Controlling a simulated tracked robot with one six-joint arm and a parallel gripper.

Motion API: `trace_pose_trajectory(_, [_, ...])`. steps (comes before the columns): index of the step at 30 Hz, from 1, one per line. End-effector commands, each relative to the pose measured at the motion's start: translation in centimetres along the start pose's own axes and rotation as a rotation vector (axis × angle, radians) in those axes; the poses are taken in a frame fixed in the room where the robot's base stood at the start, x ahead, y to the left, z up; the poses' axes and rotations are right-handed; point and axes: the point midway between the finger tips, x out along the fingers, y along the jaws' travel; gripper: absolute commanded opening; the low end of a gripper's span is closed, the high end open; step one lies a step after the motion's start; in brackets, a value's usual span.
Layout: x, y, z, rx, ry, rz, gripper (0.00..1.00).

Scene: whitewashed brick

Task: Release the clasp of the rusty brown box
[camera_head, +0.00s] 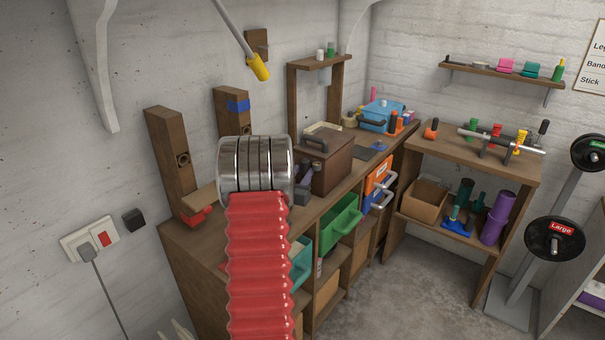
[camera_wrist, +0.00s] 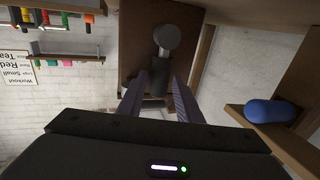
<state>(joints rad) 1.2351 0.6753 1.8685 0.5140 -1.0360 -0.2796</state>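The rusty brown box (camera_head: 330,168) stands on the wooden workbench, with a dark handle on its lid. In the wrist view, which looks upside down, its brown face (camera_wrist: 135,45) fills the upper middle. A grey clasp (camera_wrist: 167,40) with a round end and a darker stem shows on that face. My gripper (camera_wrist: 159,78) is open, with one purple finger on each side of the stem. I cannot tell whether the fingers touch it. In the head view my gripper (camera_head: 306,182) is small beside the box's near side, partly hidden by my red arm, and the clasp cannot be made out.
The workbench (camera_head: 225,228) runs along the wall, with a green drawer (camera_head: 342,222) below the box. A blue box (camera_head: 382,116) stands farther back. A wooden post (camera_head: 172,160) rises at left. In the wrist view a blue rounded object (camera_wrist: 270,111) lies at right.

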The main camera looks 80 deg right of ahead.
Motion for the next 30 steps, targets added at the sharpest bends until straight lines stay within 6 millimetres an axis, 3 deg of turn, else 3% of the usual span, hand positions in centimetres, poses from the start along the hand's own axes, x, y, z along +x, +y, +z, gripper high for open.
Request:
trace_pose_trajectory(11, [0.7,-0.03,0.04,-0.001,-0.001,-0.001,0.32])
trace_pose_trajectory(25, [0.67,-0.07,0.01,-0.001,0.0,-0.002,0.0])
trace_pose_trajectory(30, [0.66,-0.1,0.0,-0.001,0.0,-0.002,0.0])
